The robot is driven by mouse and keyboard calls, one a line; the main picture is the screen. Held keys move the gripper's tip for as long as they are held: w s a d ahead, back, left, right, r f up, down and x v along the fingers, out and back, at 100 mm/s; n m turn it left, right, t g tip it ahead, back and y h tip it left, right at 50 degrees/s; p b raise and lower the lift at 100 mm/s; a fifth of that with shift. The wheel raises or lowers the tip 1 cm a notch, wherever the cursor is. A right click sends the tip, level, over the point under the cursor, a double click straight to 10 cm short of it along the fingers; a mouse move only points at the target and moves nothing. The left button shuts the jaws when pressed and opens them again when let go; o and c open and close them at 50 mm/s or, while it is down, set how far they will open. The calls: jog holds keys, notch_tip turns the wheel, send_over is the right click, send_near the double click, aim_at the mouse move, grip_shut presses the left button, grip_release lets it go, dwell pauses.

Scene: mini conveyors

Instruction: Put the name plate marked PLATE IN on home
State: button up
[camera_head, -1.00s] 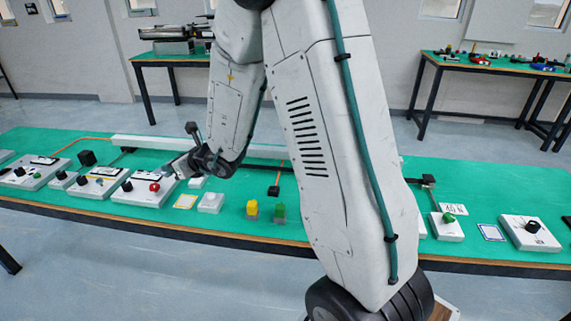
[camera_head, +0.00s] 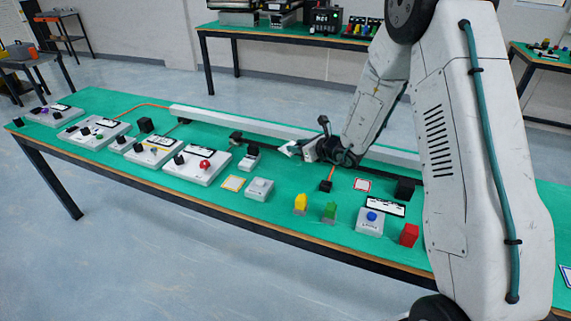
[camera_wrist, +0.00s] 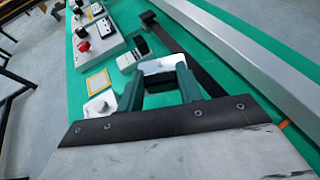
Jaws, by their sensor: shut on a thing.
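My gripper (camera_head: 294,148) is above the green table behind the yellow and green blocks. It is shut on a small white plate (camera_wrist: 165,66), held between its two dark green fingers in the wrist view. The plate also shows at the fingertips in the head view (camera_head: 287,149). No marking on it can be read. It looks clear of the table surface. I cannot tell which spot is home; a yellow-framed square (camera_head: 232,183) and a red-framed square (camera_head: 362,184) lie on the table.
White control boxes, one with a red button (camera_head: 205,165), stand at left. A grey-button box (camera_head: 259,189), yellow block (camera_head: 300,203), green block (camera_head: 329,211), blue-button box (camera_head: 370,220) and red block (camera_head: 409,235) line the front. A long pale rail (camera_head: 250,125) runs along the back.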

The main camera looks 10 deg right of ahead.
aim_at(297, 174)
notch_tip(297, 174, down, 9)
jog(key=shift+f, duration=0.2)
jog(key=shift+f, duration=0.1)
jog(key=o, duration=1.1)
jog(key=shift+c, duration=0.2)
